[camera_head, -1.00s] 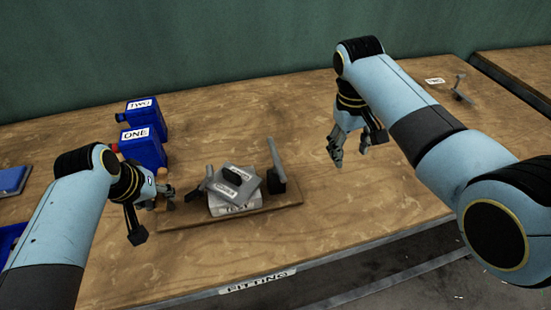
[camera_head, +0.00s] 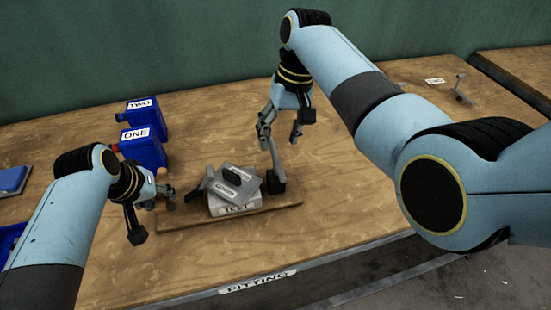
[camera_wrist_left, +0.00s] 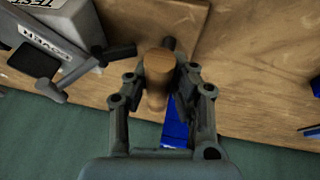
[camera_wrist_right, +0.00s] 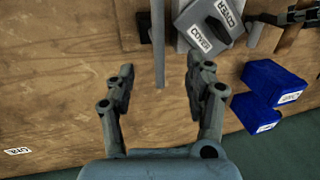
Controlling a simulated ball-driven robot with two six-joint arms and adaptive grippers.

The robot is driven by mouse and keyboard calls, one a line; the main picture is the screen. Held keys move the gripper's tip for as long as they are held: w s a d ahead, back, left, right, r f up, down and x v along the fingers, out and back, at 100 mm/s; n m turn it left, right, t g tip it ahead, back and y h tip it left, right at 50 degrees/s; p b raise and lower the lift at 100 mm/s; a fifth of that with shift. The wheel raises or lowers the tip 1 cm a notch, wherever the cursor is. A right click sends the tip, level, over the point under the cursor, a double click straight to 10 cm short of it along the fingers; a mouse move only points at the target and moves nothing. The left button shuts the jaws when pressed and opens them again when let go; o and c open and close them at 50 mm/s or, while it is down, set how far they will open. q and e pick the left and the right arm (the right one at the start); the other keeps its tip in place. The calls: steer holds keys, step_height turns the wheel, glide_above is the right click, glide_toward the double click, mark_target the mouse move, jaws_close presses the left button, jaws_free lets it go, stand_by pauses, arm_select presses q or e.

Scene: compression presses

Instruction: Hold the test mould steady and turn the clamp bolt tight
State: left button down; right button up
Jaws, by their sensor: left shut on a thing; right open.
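The test mould (camera_head: 236,209), a grey block labelled TEST, sits on a wooden board (camera_head: 180,221) with grey cover plates (camera_head: 237,179) on top. A grey upright bar (camera_head: 273,158) with a dark foot stands at the mould's right; I cannot tell whether it is the clamp bolt. My right gripper (camera_head: 281,136) is open above the bar. In the right wrist view the bar (camera_wrist_right: 159,50) reaches between the open fingers (camera_wrist_right: 159,80). My left gripper (camera_head: 155,212) is left of the mould. In the left wrist view it is shut on a round wooden handle (camera_wrist_left: 157,75).
Two blue containers labelled ONE (camera_head: 142,150) and TWO (camera_head: 146,115) stand behind my left gripper. A blue item (camera_head: 12,180) lies at the far left. A small grey tool (camera_head: 461,90) and a TWO label lie at the back right. The bench right of the board is clear.

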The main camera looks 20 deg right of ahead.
mark_target(275, 152)
steer(key=shift+a+f, duration=0.2)
steer(key=shift+f, duration=0.8)
steer(key=shift+a+f, duration=0.2)
steer(key=shift+f, duration=0.75)
steer(key=shift+a+f, duration=0.2)
steer(key=shift+f, duration=0.8)
steer(key=shift+c, duration=0.2)
jaws_close()
